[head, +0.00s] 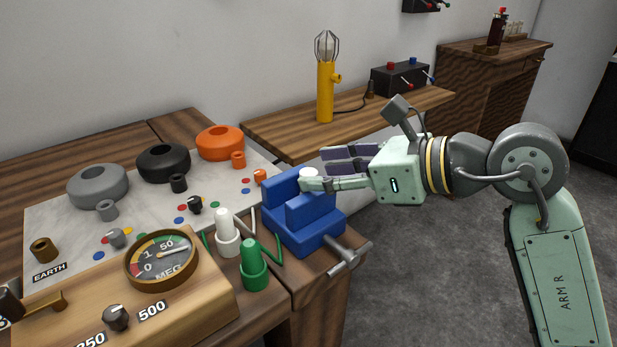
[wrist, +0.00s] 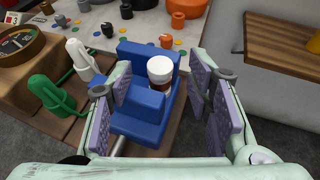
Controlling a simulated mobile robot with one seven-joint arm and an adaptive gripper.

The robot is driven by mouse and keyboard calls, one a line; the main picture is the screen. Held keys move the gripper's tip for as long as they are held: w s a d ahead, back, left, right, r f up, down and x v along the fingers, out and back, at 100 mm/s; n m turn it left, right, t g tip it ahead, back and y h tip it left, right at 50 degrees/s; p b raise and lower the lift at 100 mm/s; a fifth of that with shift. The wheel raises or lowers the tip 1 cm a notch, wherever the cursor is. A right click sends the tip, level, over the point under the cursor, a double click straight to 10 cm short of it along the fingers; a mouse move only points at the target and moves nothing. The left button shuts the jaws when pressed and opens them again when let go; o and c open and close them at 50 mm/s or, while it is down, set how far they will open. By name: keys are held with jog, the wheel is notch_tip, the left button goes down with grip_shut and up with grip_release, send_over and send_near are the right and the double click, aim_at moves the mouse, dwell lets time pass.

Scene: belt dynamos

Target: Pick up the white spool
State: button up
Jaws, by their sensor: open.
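The white spool (wrist: 160,70) has a white top and a reddish-brown band below. It stands upright at the blue vise (wrist: 137,118), between its raised blue parts; its lower end is hidden. In the head view only its white top (head: 308,172) shows, above the blue vise (head: 308,232). My gripper (head: 322,168) is open and reaches in from the right at about the height of the spool's top. I see no contact.
A white probe (head: 227,233) and a green probe (head: 253,265) stand left of the vise. The vise's metal handle (head: 347,258) sticks out at the front. A meter box (head: 150,290) and several ring-shaped parts lie further left. A yellow lamp (head: 325,92) stands behind.

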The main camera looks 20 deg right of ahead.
jog(key=shift+w+a+f, duration=0.3)
jog(key=shift+w+a, duration=0.05)
jog(key=shift+w, duration=0.15)
jog(key=shift+c, duration=0.5)
grip_shut()
